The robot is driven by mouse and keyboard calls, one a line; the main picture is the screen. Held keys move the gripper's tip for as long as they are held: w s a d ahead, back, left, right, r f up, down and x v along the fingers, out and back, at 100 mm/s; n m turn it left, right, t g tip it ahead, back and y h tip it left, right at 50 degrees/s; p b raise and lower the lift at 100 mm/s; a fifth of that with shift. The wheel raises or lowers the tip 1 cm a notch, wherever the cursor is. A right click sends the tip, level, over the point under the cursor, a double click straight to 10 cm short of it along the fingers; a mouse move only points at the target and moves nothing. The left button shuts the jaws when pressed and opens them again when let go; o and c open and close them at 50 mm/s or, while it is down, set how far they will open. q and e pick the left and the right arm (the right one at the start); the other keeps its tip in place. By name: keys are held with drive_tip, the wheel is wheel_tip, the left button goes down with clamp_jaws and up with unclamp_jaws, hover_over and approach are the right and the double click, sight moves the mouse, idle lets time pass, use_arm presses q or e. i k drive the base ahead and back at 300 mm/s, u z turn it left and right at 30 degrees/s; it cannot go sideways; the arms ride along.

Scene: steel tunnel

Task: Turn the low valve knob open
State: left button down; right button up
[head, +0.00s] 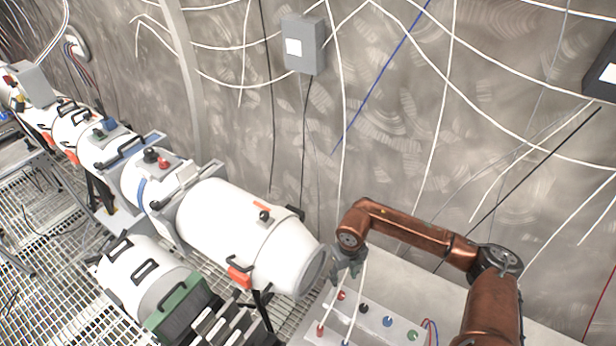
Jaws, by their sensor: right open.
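A light grey panel (385,297) at the bottom centre bears a row of small round knobs: red (341,295), black (364,307), blue (388,321) and green (412,335). I cannot tell which of them, if any, is the low valve knob. My right gripper (347,270) hangs at the end of a copper-coloured arm, pointing down above the panel's back left, close to the red knob. It is open and appears empty; whether it touches anything is unclear. My left gripper is not in view.
A large white cylinder (235,220) with an orange latch lies left of the gripper, close to it. More white cylinders stretch to the upper left over metal grating (50,235). A grey box (303,44) and loose cables hang on the wall behind.

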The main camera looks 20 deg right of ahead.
sight(387, 322)
drive_tip(key=k, duration=2)
